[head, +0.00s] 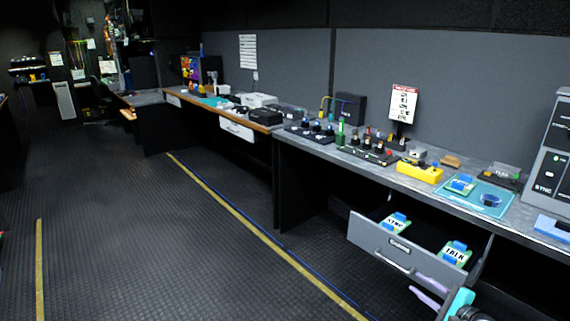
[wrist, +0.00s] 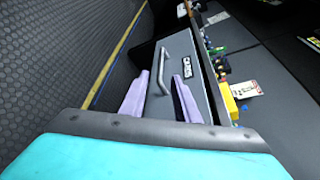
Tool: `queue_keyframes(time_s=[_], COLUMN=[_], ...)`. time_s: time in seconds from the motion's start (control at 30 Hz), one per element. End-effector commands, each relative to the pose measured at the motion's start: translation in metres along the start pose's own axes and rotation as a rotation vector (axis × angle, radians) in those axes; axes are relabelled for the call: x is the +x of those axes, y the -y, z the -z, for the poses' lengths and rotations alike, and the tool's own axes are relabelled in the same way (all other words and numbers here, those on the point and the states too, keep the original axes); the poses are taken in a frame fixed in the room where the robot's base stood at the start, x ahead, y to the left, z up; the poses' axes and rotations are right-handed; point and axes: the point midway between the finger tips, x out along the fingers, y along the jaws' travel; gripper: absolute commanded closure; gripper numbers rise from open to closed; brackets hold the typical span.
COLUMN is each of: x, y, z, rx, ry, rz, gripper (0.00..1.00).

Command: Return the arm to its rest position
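My gripper (head: 413,283) is at the lower right of the head view, just in front of the open grey drawer (head: 372,240). Its two purple fingers are apart with nothing between them. In the wrist view my gripper (wrist: 161,77) points toward the drawer front (wrist: 202,88). The drawer's handle (wrist: 164,66) shows between and beyond the fingers. I cannot tell whether a finger touches the drawer. Most of my arm is out of view.
Two labelled cards, SYNC (head: 396,224) and TALK (head: 455,254), lie in the drawer. The worktop above holds a yellow box (head: 420,171), a teal mat (head: 487,205) and a grey SYNC unit (head: 549,160). The floor (head: 190,240) to the left is clear.

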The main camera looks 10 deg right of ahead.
Motion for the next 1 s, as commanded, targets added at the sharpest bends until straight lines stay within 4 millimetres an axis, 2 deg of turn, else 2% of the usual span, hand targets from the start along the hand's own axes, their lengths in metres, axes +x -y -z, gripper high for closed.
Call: queue_keyframes(time_s=[0.17,0.47,0.73,1.0], x=[0.026,0.084,0.121,0.136], y=[-0.015,-0.074,-0.153,-0.247], z=[-0.022,-0.08,-0.133,-0.182], rx=[-0.001,0.016,0.001,-0.062], ry=[0.047,0.162,0.252,0.334], rz=[-0.035,-0.142,-0.304,-0.512], gripper=[0.71,0.71,0.71,0.71])
